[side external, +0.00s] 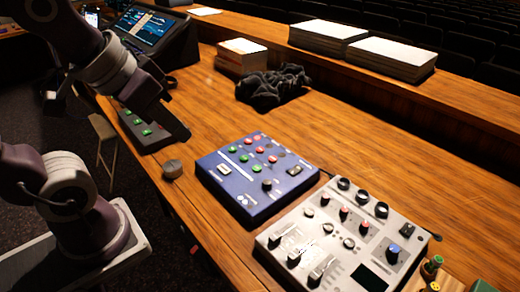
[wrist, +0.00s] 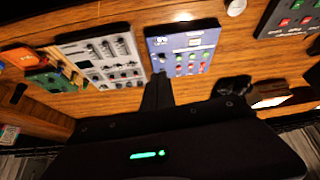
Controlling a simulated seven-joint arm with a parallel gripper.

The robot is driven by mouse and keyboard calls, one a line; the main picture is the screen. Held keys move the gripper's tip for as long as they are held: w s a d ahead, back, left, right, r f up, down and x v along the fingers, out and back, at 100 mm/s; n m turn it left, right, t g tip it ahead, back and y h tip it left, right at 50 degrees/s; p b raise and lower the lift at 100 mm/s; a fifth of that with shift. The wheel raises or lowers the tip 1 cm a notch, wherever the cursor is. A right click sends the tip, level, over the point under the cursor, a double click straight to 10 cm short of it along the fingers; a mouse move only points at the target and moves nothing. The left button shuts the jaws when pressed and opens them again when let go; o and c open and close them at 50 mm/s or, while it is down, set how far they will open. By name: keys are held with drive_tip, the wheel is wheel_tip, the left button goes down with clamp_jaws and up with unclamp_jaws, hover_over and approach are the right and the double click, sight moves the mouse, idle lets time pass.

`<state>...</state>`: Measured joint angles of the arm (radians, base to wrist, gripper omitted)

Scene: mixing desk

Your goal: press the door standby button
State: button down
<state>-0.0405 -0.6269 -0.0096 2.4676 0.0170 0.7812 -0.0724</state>
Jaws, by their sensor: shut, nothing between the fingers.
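A blue panel (side external: 238,192) with red and green round buttons (side external: 259,150), black switches and a knob lies on the desk. It also shows in the wrist view (wrist: 165,57). A dark panel (side external: 131,122) with green and red buttons lies farther left, partly behind my arm. The labels are too small to read, so I cannot tell which button is door standby. My gripper (side external: 184,136) is shut and empty.
A grey mixer (side external: 330,240) with knobs lies right of the blue panel. A small round grey object (side external: 172,169) sits near the desk's front edge. A black cloth (side external: 272,86), books (side external: 241,57) and paper stacks (side external: 390,57) are behind. A screen console (side external: 150,30) stands at far left.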

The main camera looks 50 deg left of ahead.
drive_tip(key=w+a+f+n, duration=0.2)
drive_tip(key=w+a+n, duration=0.15)
drive_tip(key=w, duration=0.95)
drive_tip(key=n+t+y, duration=0.2)
drive_tip(key=n+t, duration=0.1)
drive_tip(key=n, duration=0.4)
hover_over(258, 151)
wheel_tip(258, 151, down, 14)
drive_tip(key=shift+f, duration=0.1)
drive_tip(key=shift+h, duration=0.3)
drive_tip(key=shift+f, duration=4.4)
drive_tip(key=shift+f, duration=0.15)
drive_tip(key=shift+f, duration=0.25)
